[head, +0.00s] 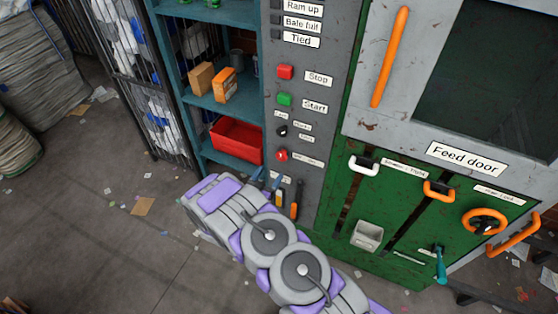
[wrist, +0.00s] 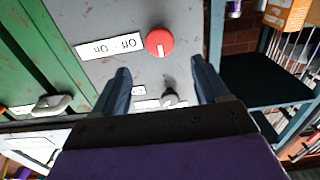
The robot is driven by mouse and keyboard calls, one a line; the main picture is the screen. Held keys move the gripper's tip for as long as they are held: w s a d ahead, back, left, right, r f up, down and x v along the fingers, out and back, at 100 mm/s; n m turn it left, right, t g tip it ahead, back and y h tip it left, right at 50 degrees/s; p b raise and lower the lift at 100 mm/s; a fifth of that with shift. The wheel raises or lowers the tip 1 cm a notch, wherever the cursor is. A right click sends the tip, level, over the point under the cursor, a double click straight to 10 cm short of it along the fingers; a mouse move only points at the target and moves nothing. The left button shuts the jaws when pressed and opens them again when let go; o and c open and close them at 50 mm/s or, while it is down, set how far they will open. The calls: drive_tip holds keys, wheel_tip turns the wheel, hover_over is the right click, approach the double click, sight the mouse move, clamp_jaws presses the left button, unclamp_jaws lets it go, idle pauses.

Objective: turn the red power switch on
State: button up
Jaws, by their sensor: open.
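The red power switch (head: 282,155) is a round red knob low on the grey control panel, left of a small white label. In the wrist view the red switch (wrist: 159,42) has a short white mark on its lower edge. Its label (wrist: 108,46) there appears upside down and reads "Off - On". My gripper (head: 266,178) is just below the switch in the head view, its two blue fingers apart. In the wrist view my gripper (wrist: 160,70) is open and empty. The knob shows beyond the fingertips, not between them.
Above the switch are a black selector (head: 281,131), a green Start button (head: 285,99) and a red Stop button (head: 286,72). Tools with orange handles (head: 296,200) hang below. A blue shelf with a red bin (head: 237,139) stands left; the green machine (head: 400,215) stands right.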

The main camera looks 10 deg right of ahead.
sight(280, 157)
drive_tip(key=b+x, duration=0.2)
drive_tip(key=x, duration=0.7)
drive_tip(key=shift+w, duration=0.15)
drive_tip(key=c, duration=1)
